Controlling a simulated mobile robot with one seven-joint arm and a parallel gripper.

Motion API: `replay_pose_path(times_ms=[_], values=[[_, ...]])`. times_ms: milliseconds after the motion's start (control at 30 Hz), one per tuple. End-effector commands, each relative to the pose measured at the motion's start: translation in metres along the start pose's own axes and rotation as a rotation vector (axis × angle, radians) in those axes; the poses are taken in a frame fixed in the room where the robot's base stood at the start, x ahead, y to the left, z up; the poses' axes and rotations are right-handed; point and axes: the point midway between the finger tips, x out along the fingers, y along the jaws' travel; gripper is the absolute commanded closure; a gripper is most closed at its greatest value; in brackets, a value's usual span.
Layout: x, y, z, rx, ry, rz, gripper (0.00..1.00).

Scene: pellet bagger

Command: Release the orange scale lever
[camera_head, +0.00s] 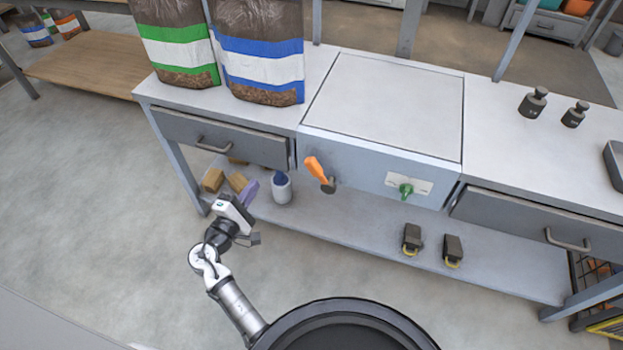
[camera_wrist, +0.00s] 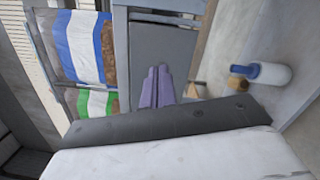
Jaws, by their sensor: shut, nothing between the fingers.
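The orange scale lever (camera_head: 315,168) is on the front face of the scale (camera_head: 366,160), left of centre. It slants up and to the left from its dark pivot. My gripper (camera_head: 252,187) is below and to the left of the lever, in front of the bench, apart from it. Its purple fingers (camera_wrist: 157,86) are shut together and hold nothing. The lever does not show in the wrist view.
A green knob (camera_head: 405,190) sits right of the lever. Drawers flank the scale; the left one (camera_head: 222,137) also faces the wrist view (camera_wrist: 165,50). A white and blue bottle (camera_head: 281,188) and brown blocks (camera_head: 213,180) stand on the lower shelf. Bags (camera_head: 262,60) stand above.

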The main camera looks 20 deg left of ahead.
Motion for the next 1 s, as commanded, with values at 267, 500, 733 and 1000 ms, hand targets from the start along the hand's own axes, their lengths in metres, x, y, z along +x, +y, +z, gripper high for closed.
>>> replay_pose_path(times_ms=[267,500,733,1000], values=[[-0.012,-0.030,0.026,-0.184,-0.124,0.021,1.00],[-0.012,-0.030,0.027,-0.185,-0.126,0.022,1.00],[-0.001,-0.029,0.028,-0.183,-0.127,0.022,1.00],[0.051,-0.025,0.035,-0.183,-0.128,0.022,1.00]])
